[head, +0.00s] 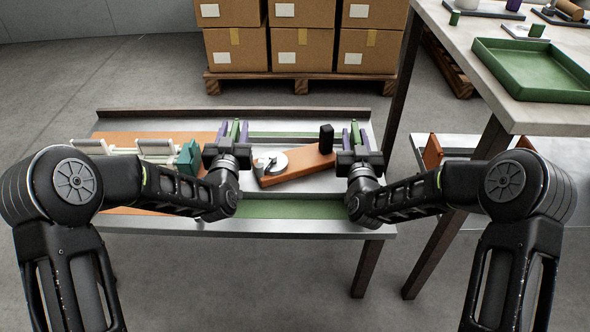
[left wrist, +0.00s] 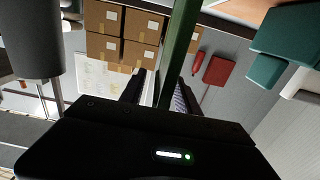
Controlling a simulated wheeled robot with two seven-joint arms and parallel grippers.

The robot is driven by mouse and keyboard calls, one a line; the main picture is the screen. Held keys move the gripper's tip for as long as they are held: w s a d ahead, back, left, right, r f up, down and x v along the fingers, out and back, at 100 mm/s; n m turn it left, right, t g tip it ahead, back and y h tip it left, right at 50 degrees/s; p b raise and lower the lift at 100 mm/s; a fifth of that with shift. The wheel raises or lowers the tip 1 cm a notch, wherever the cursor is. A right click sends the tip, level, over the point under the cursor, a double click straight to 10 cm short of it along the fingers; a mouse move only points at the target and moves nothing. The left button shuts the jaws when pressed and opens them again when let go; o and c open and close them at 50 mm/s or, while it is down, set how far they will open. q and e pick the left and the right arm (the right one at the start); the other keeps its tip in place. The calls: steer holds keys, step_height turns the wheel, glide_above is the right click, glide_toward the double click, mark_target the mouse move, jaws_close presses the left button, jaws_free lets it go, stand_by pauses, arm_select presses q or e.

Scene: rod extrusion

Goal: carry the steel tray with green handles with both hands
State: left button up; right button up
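The steel tray (head: 318,181) lies on the table between my two arms, partly hidden by them and by an orange-brown fixture. Its left green handle (head: 234,130) stands between the purple fingers of my left gripper (head: 233,133). In the left wrist view this green bar (left wrist: 180,50) runs between the two dark fingers, with a gap beside it. My left gripper is open around it. The right green handle (head: 355,132) stands between the fingers of my right gripper (head: 355,135), which also look apart, one on each side.
The orange-brown fixture (head: 300,165) carries a pale disc and a black block. A green mat (head: 290,208) lies under the tray. Cream and teal parts (head: 157,147) are close left. A taller table with a green tray (head: 530,70) stands right. Stacked boxes (head: 300,47) are behind.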

stand_by(0.4)
arm_select(q)
steer(key=s, duration=1.2)
steer(key=shift+a, duration=0.15)
arm_select(e)
steer(key=shift+s, duration=0.1)
steer(key=s, duration=1.2)
steer(key=shift+w+a, duration=0.1)
